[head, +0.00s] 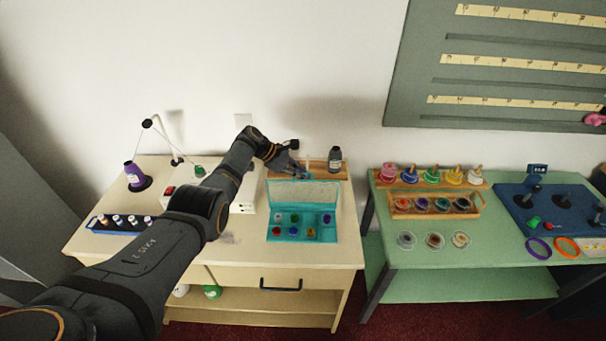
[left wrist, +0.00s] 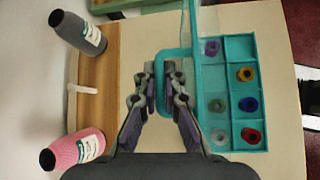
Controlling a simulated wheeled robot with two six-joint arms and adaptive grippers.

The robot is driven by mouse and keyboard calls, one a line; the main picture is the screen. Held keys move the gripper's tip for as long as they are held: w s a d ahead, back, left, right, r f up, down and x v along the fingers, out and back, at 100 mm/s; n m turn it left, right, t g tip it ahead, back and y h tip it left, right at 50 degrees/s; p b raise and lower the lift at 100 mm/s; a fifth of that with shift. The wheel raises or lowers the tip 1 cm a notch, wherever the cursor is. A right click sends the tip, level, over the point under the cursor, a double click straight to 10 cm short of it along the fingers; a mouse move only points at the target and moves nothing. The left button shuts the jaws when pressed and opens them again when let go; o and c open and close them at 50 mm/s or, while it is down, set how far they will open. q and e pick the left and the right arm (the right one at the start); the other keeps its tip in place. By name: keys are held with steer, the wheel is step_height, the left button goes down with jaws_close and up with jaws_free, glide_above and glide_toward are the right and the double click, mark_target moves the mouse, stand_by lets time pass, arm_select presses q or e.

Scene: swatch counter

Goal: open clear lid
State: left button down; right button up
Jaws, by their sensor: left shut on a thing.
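The teal compartment box (head: 269,238) sits on the cream table with its clear lid (head: 290,190) standing raised along the back edge. Colored spools lie in its compartments. In the left wrist view the box (left wrist: 232,46) is at the right, and the lid (left wrist: 188,45) is seen nearly edge-on with a teal handle loop (left wrist: 170,52) sticking out. My left gripper (head: 299,172) is behind the lid's top edge. In the left wrist view its fingers (left wrist: 164,88) are closed on the handle loop. My right gripper is out of view.
A wooden rack (head: 318,166) with a dark bottle (head: 335,159) stands behind the box. A green table (head: 380,238) stands right. The box's front is clear.

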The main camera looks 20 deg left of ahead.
arm_select(q)
steer(key=c, duration=1.7)
jaws_free()
steer(key=v, duration=1.2)
steer(key=shift+r, duration=0.1)
